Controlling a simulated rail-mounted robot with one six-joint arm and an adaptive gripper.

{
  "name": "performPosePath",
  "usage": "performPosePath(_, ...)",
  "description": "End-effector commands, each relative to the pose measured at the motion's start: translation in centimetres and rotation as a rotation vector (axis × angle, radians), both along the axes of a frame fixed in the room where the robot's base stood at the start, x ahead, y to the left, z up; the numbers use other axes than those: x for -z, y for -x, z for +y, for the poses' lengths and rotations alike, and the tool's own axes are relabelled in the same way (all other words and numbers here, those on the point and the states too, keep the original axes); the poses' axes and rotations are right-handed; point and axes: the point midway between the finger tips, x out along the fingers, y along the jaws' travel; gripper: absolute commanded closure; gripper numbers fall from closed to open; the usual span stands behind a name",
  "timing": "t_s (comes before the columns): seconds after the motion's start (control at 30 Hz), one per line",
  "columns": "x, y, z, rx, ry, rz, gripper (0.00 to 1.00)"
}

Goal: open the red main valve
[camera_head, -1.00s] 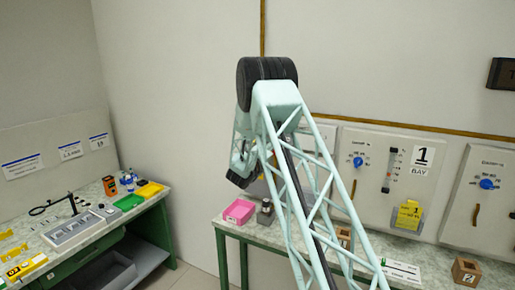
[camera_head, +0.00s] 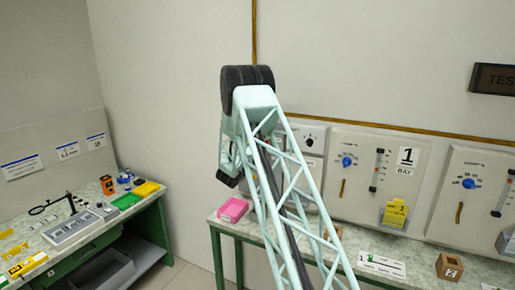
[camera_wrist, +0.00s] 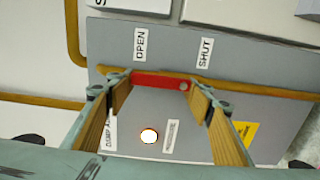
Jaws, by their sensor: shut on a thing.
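The red valve lever (camera_wrist: 160,82) lies crosswise on a grey panel (camera_wrist: 200,132) in the wrist view, with a round pin near its right end. My gripper (camera_wrist: 160,87) is shut on the lever, one finger at each end of it. An OPEN label (camera_wrist: 140,44) is above the lever's left part and a SHUT label (camera_wrist: 205,52) is above its right end. In the head view my arm hides the valve and the gripper.
A yellow pipe (camera_wrist: 72,30) runs down and across the panel. Below the lever is a bright round lamp (camera_wrist: 149,136). A yellow tag (camera_wrist: 245,131) is at right.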

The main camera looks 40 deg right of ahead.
Motion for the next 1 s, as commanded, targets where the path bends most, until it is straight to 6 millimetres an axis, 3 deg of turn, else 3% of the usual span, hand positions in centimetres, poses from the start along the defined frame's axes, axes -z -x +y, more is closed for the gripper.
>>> performPosePath(0.57, 0.01, 0.38, -0.75, 0.008, 0.014, 0.028, 0.71)
performPosePath(0.6, 0.0, 0.38, -0.75, 0.008, 0.014, 0.028, 0.49)
performPosePath(0.7, 0.01, 0.39, -0.74, 0.008, 0.014, 0.027, 0.4)
performPosePath(1.0, 0.03, 0.39, -0.73, 0.008, 0.013, 0.027, 0.38)
